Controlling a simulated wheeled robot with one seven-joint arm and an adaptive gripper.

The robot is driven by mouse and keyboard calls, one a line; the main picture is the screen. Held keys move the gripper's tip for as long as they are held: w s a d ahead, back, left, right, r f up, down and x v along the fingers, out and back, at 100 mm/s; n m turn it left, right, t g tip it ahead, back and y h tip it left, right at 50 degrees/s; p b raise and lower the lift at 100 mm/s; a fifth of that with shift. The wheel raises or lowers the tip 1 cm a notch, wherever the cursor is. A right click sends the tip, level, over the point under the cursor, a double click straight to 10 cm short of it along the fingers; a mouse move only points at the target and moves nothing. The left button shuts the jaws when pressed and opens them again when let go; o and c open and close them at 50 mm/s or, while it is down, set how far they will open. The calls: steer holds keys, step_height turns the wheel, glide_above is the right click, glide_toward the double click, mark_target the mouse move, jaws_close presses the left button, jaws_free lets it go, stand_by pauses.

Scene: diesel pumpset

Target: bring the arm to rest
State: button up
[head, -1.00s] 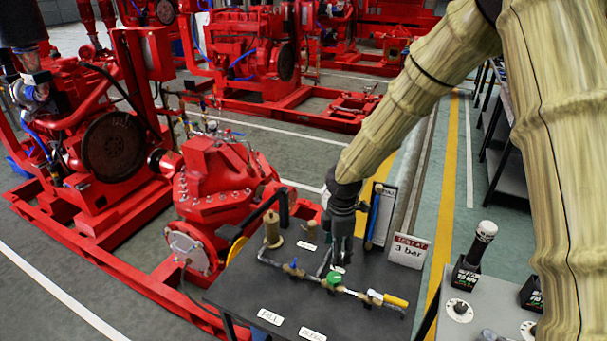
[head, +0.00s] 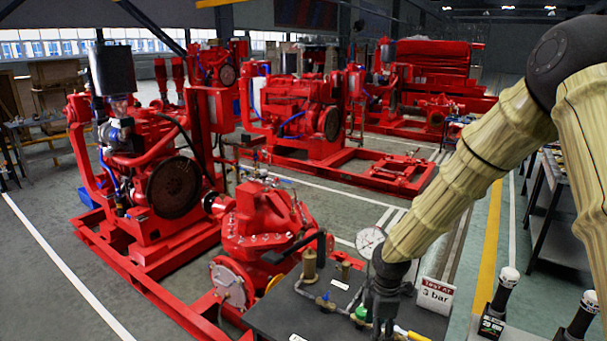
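My gripper (head: 380,318) hangs at the end of my arm, pointing down over the dark bench (head: 262,311) in the head view. Its fingers reach the lower edge of the picture, and I cannot tell whether they are open or shut. A valve with a green handle (head: 361,313) lies just left of the fingers. A yellow handle (head: 412,336) shows just right of them. My arm is bent, with its elbow high at the right.
A red pump (head: 262,225) stands left of the bench. A white gauge (head: 370,241) and a "TEST AT 3 bar" sign (head: 435,295) are close to my wrist. Black upright handles (head: 501,291) stand at the right. More red pumpsets and open floor lie behind.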

steer(key=s+a+f+m+y+b, duration=0.1)
steer(key=s+f+m, duration=0.3)
steer(key=s+f, duration=0.5)
steer(key=s+a+f+m+y+b, duration=0.1)
steer(key=s+f+m, duration=0.5)
steer(key=f, duration=0.5)
steer(key=s+d+f+m, duration=0.2)
steer(key=s+f, duration=0.1)
steer(key=s, duration=0.3)
steer(key=s+d+f+m+h+b, duration=0.1)
steer(key=s+d+f+m, duration=0.1)
steer(key=s, duration=0.5)
steer(key=s+d+f+m+h, duration=0.1)
steer(key=s+f+m, duration=0.2)
steer(key=s, duration=0.3)
steer(key=shift+s+d+f+m, duration=0.35)
steer(key=shift+d+m, duration=0.05)
steer(key=shift+m, duration=0.1)
